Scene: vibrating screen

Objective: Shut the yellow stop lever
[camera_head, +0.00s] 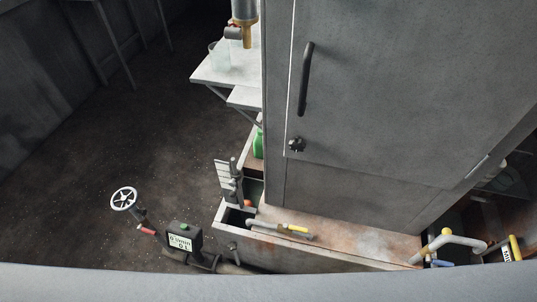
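Neither of my grippers is in view. A yellow-handled lever (295,228) lies nearly flat along a grey pipe on the rusty ledge below the grey cabinet. A second yellow lever (514,248) stands steeply tilted at the lower right edge, beside a white label with dark print. A yellow cap (446,232) sits on a bent pale pipe left of it. I cannot tell which of these is the stop lever, nor whether it is open or shut.
A tall grey cabinet (380,100) with a black handle fills the right. A white handwheel (124,199) and a digital meter (180,240) stand at lower left. A shelf (215,78) holds a clear beaker (220,56). The dark floor (130,130) at left is mostly clear.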

